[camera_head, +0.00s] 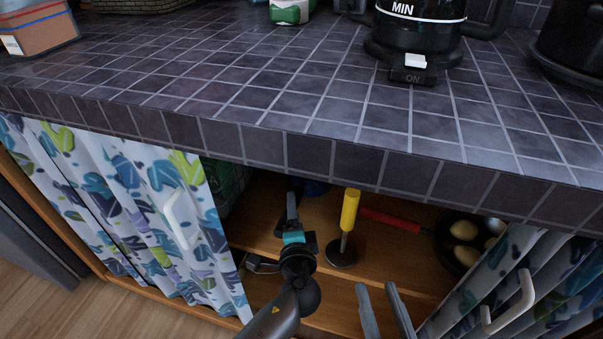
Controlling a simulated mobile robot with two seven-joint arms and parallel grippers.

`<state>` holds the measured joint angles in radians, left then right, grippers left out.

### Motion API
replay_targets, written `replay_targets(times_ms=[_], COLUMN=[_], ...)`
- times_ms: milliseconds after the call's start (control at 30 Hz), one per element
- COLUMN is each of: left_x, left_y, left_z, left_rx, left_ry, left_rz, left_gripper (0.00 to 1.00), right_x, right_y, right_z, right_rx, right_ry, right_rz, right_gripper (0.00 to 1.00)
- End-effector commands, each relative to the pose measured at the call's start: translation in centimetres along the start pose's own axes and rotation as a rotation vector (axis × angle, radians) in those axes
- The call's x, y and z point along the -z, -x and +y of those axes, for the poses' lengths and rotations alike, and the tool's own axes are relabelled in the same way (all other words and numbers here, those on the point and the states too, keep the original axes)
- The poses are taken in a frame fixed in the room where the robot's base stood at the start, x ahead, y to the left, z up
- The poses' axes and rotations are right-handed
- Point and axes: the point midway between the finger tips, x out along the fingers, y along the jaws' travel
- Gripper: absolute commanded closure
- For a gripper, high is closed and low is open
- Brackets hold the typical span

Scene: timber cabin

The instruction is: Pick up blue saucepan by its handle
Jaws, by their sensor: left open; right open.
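A small dark blue patch (316,187), probably part of the blue saucepan, shows inside the cabinet under the counter edge. Most of it is hidden by the counter and my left gripper, and I cannot make out its handle. My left gripper (292,203) reaches into the cabinet just left of the blue patch. Its fingers overlap in this view, and whether they touch anything is unclear. It appears empty. My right gripper (384,298) is open and empty at the bottom, in front of the lower shelf.
A yellow-handled utensil (349,212) stands right of my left gripper. A red-handled black pan (443,246) with round items lies further right. Patterned curtains (130,200) with white handles flank the opening. The tiled counter (270,85) overhangs it, bearing a black kettle (420,35).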

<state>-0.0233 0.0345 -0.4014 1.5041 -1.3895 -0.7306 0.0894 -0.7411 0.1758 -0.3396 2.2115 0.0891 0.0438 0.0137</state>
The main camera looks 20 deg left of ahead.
Motion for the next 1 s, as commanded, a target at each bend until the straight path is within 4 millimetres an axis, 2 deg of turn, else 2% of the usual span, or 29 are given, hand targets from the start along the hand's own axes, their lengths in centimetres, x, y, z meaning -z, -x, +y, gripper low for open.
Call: replay_targets(times_ms=[300, 867, 1000], left_x=[0.26, 0.22, 0.21], left_y=[0.37, 0.33, 0.32], left_z=[0.26, 0.25, 0.25], left_rx=[-0.001, -0.001, -0.001], left_ry=[0.001, 0.001, 0.001], left_rz=[0.000, -0.001, -0.001], left_gripper=[0.34, 0.97, 1.00], right_x=[-0.05, -0.08, -0.08], right_y=[0.15, 0.15, 0.15], right_z=[-0.14, -0.15, -0.15], right_rx=[0.003, 0.003, 0.003], right_ry=[-0.005, -0.005, -0.005], right_rz=[0.012, 0.011, 0.010], right_gripper=[0.53, 0.53, 0.53])
